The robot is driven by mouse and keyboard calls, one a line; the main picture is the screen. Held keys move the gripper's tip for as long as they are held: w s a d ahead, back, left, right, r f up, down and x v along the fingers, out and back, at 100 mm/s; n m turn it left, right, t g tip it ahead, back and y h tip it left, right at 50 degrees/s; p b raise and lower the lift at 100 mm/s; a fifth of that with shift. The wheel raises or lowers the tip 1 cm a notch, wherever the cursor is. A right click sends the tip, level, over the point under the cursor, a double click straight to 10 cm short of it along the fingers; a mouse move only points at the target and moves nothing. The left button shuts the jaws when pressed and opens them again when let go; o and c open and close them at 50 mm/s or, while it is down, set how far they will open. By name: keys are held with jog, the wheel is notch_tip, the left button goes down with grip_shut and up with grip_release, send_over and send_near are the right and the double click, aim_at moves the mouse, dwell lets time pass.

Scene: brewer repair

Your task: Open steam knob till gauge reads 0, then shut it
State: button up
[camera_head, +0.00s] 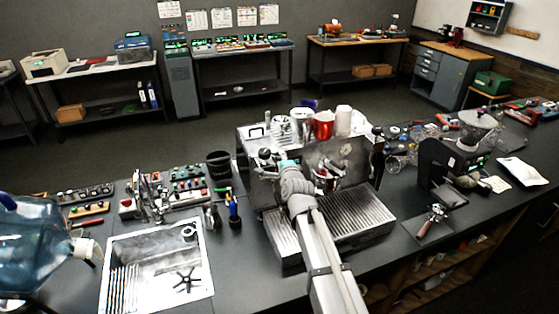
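The espresso machine (345,163) stands on the dark counter, with a ribbed metal drip tray (350,219) in front. A dark round knob-like part (264,154) shows at the upper left of its front; I cannot be sure that it is the steam knob. My gripper (287,166) is at the left part of the machine's front, just right of that part. My wrist and arm cover much of this area. Whether the fingers touch anything, and whether they are open or shut, is too small to see. The gauge cannot be made out, and no reading is legible.
Metal pitchers, a red cup (323,125) and white cups (343,120) stand on the machine. A sink (155,275) and a large blue water bottle (35,250) are to the left. A grinder (445,165) and a portafilter (433,217) are to the right.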

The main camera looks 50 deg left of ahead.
jog(key=shift+a, duration=0.1)
jog(key=c, duration=0.4)
jog(key=shift+w+f, duration=0.2)
jog(key=shift+c, duration=1.2)
jog(key=shift+w+d+f, duration=0.1)
jog(key=shift+w+d, duration=0.05)
jog(key=shift+d, duration=0.25)
grip_shut()
jog(key=w+d+r+n+g+y+b, duration=0.1)
jog(key=w+d+n+g+y+b, duration=0.2)
jog(key=w+d+n+g, duration=0.2)
jog(key=shift+w+d+n+g+y, duration=0.4)
jog(key=shift+d+n+g, duration=1)
jog(key=shift+d+n, duration=0.45)
